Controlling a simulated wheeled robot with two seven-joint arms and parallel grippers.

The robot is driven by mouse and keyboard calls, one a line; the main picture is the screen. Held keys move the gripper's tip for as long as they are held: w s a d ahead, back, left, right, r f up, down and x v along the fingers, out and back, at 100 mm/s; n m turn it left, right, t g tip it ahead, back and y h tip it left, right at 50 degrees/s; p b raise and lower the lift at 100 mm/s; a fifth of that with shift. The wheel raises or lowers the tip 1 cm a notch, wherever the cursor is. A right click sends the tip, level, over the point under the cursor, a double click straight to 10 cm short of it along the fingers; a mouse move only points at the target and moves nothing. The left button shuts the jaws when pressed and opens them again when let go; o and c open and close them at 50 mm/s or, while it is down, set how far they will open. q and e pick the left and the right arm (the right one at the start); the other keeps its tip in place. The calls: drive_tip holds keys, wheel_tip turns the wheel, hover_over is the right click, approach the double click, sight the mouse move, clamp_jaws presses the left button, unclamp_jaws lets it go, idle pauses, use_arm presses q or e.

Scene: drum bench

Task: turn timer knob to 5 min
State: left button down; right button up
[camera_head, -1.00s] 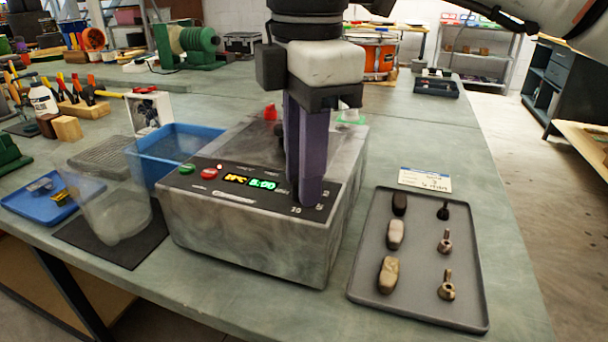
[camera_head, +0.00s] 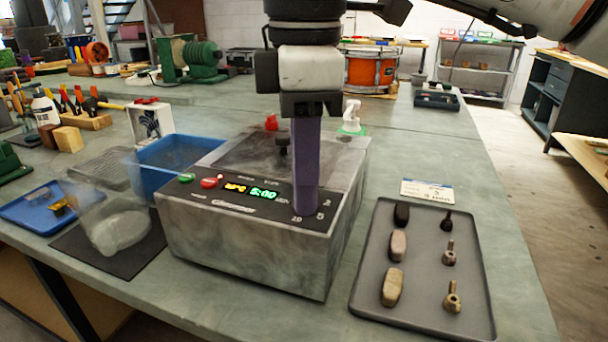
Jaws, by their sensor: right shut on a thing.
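The grey machine box (camera_head: 245,245) stands on the bench with a black control panel on top. The panel has a green button (camera_head: 186,178), a red button (camera_head: 209,183) and a lit display (camera_head: 262,193) that reads 5:00 in green, with yellow characters beside it. My right gripper (camera_head: 305,205) points straight down at the panel's right end, shut on the timer knob. Its purple fingers hide the knob; printed marks, one like 20, show around them. My left gripper is not in view.
A grey tray (camera_head: 366,300) with several knobs and wing-shaped pieces lies right of the box, below a small label card (camera_head: 426,191). A blue bin (camera_head: 150,160) and a clear container (camera_head: 118,228) stand to the left.

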drive_tip(key=o, duration=1)
drive_tip(key=shift+o, duration=0.2)
drive_tip(key=shift+r, duration=0.15)
wheel_tip(320, 180, up, 10)
drive_tip(key=p, duration=0.3)
drive_tip(key=shift+s, duration=0.25)
